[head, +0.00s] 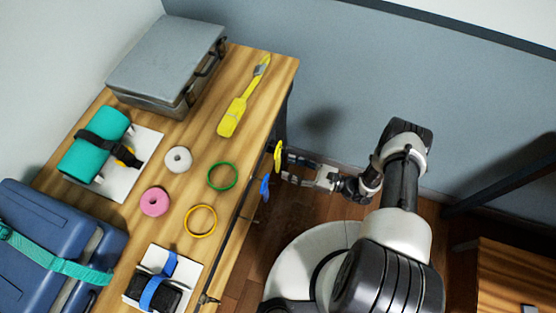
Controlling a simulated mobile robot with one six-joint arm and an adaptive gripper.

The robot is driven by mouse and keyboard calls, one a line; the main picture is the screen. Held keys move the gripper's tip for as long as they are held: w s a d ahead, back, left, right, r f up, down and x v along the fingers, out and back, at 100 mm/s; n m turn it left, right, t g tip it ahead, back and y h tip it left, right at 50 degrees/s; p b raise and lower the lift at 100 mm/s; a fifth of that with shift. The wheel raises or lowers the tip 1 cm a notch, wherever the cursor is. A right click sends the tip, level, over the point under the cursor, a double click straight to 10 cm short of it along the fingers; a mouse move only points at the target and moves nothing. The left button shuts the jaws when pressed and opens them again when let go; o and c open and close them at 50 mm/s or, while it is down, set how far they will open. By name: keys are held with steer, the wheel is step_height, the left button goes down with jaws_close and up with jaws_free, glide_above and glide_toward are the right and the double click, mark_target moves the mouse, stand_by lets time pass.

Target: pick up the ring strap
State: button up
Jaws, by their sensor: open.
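Two thin ring-shaped bands lie flat on the wooden table: a green ring (236,179) near its right edge and an orange-yellow ring (187,219) just below and left of it. I cannot tell which of them is the ring strap. My gripper (271,172) is open and empty, with one yellow and one blue fingertip spread apart. It appears just off the table's right edge, to the right of the green ring and apart from it. Both rings are fully visible.
The wooden table (212,147) also holds a white roll (178,160), a pink roll (155,201), a yellow strap (232,117), a grey metal case (165,60), a teal roll (88,150), a blue case (45,225) and a blue-strapped black bundle (143,295).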

mark_target(280, 164)
steer(key=x, duration=0.2)
steer(key=b+x, duration=0.1)
steer(key=x, duration=0.2)
steer(key=shift+w+f, duration=0.15)
steer(key=shift+f, duration=0.05)
jaws_close()
stand_by(0.3)
